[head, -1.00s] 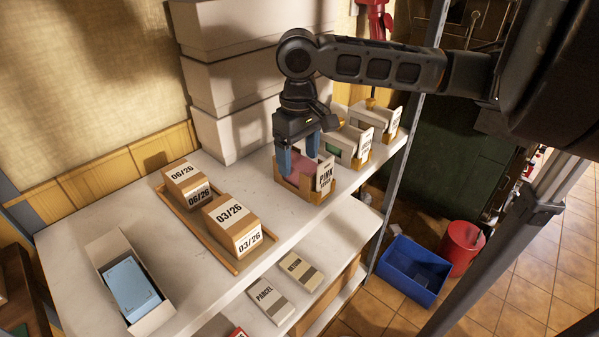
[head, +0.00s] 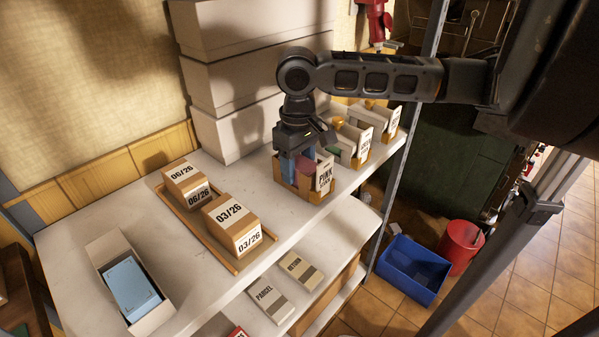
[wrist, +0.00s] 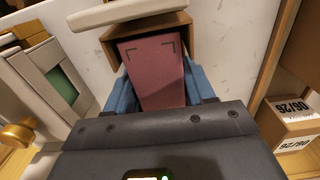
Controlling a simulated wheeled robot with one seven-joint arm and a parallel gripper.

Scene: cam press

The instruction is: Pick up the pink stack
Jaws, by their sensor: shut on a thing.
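The pink stack (wrist: 156,68) sits in a small brown holder (head: 316,196) with a label reading "PINK" on its front. In the wrist view it lies between the blue fingers of my gripper (wrist: 158,92), which is shut on it. In the head view my gripper (head: 299,170) points down into the holder from above, and only a little of the pink stack (head: 303,163) shows beside the fingers. The stack's lower part is hidden by the holder's walls.
Similar holders with a green stack (wrist: 62,85) and brass knobs stand beside it. A wooden tray (head: 236,268) carries boxes marked 06/26 and 03/26. An open white box (head: 157,319) holds a blue stack (head: 130,288). Large pale boxes (head: 226,134) rise behind.

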